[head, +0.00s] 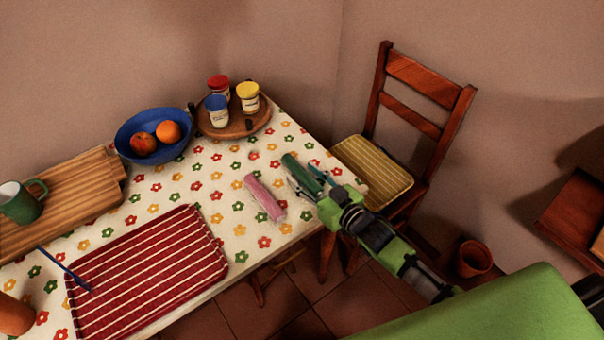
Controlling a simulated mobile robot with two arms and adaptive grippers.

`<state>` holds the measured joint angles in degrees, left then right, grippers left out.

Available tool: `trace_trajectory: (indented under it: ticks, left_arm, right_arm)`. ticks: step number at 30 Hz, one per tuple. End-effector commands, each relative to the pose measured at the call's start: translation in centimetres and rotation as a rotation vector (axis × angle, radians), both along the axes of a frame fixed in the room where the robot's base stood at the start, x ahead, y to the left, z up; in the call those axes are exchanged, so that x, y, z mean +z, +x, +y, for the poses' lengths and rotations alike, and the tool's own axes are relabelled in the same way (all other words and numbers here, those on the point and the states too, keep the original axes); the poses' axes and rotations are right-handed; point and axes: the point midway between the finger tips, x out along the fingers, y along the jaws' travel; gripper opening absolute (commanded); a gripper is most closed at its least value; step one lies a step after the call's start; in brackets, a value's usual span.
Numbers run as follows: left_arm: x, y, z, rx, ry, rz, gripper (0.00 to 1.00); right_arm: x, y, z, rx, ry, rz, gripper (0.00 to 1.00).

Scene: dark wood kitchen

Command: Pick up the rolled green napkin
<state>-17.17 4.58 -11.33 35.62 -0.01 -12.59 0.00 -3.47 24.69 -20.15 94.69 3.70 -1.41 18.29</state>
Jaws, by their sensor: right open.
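The rolled green napkin (299,173) lies on the flowered tablecloth near the table's right edge. My right gripper (306,181) comes in from the lower right and is open, with its fingertips at the napkin. The fingers overlap the napkin in the view, and I cannot tell whether they touch it. A pink rolled napkin (264,196) lies just left of the gripper. My left gripper does not show.
A red striped mat (150,275) lies at the front. A wooden chair (388,165) with a yellow cushion stands right of the table.

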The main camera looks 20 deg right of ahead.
Motion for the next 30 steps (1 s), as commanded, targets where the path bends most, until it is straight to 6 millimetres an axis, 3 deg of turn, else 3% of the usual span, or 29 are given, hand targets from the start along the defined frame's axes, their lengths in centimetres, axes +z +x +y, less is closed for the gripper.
trace_trajectory:
  ticks: [2,7,22,27,30]
  left_arm:
    - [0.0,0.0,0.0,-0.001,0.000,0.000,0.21]
    - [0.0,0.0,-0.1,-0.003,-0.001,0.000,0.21]
    - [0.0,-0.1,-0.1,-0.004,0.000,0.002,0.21]
    - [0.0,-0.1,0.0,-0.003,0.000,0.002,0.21]
    - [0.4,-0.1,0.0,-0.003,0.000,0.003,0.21]
  right_arm:
    - [0.0,0.0,0.0,0.000,0.000,0.000,0.42]
    - [0.0,-0.1,0.0,0.000,0.000,0.001,0.06]
    - [0.6,-0.1,-0.1,0.000,-0.001,0.000,0.06]
    - [3.3,-0.1,0.0,0.001,0.000,-0.004,0.06]
    - [5.2,-1.9,-0.4,0.002,-0.001,0.000,0.06]
